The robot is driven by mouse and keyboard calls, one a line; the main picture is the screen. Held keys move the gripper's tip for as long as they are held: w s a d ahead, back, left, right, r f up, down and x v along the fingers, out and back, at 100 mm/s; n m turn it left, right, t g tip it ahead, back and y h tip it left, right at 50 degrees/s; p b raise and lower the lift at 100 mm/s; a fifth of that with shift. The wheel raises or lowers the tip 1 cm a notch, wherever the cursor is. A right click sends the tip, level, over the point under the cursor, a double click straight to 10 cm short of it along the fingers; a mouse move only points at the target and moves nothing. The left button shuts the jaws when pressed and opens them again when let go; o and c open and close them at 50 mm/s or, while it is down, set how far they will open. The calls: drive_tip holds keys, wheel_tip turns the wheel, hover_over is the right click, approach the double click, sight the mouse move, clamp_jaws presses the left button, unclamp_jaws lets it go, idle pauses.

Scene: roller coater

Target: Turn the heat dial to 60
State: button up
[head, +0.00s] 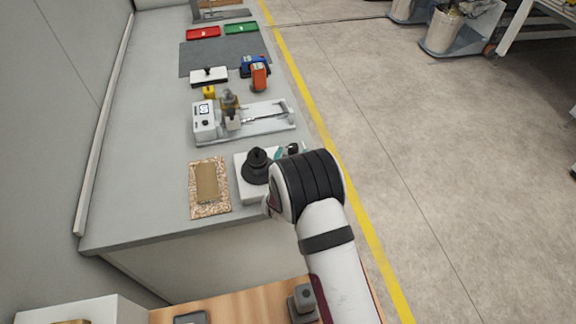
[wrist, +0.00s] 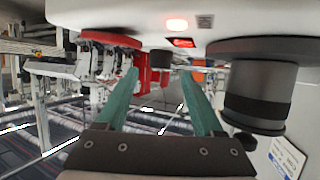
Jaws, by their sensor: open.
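A white device (head: 243,187) with a black round stack on it (head: 257,165) stands at the bench's near right, beside my arm. In the wrist view, this white body (wrist: 130,14) appears upside down along the top, with a lit lamp (wrist: 177,24), a small red display (wrist: 183,43) and a small black knob (wrist: 160,58), which looks like the heat dial. My gripper (wrist: 162,82) is open, its teal fingers either side of the knob in that picture; contact cannot be told. In the head view my wrist mostly hides the fingers. The dial's setting is unreadable.
The black cylinder (wrist: 260,95) stands close right of the fingers in the wrist view; a red round part (wrist: 110,39) is at left. A white roller coater (head: 262,124) lies behind, and a cork-like board (head: 209,205) lies left. The bench's right edge is near.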

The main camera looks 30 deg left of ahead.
drive_tip(key=v, duration=1)
drive_tip(key=shift+s+r, duration=0.25)
drive_tip(key=shift+s, duration=0.05)
drive_tip(key=shift+d, duration=0.1)
drive_tip(key=d+r+m+g+h, duration=0.1)
drive_tip(key=d+r+m+g, duration=0.2)
drive_tip(key=d, duration=0.4)
drive_tip(key=d+r+m+g+h, duration=0.1)
drive_tip(key=d+r+m+g, duration=0.15)
drive_tip(key=d+r, duration=0.35)
drive_tip(key=s+d+r+m+g, duration=0.2)
drive_tip(key=s+d+g, duration=0.1)
drive_tip(key=s+d, duration=0.6)
drive_tip(key=s+d+r+m+g+h, duration=0.1)
drive_tip(key=s+d+g, duration=0.3)
drive_tip(key=s+d, duration=0.5)
drive_tip(key=s+r+m, duration=0.1)
drive_tip(key=s, duration=0.4)
drive_tip(key=shift+s+m+h, duration=0.3)
drive_tip(key=shift+s+m, duration=0.05)
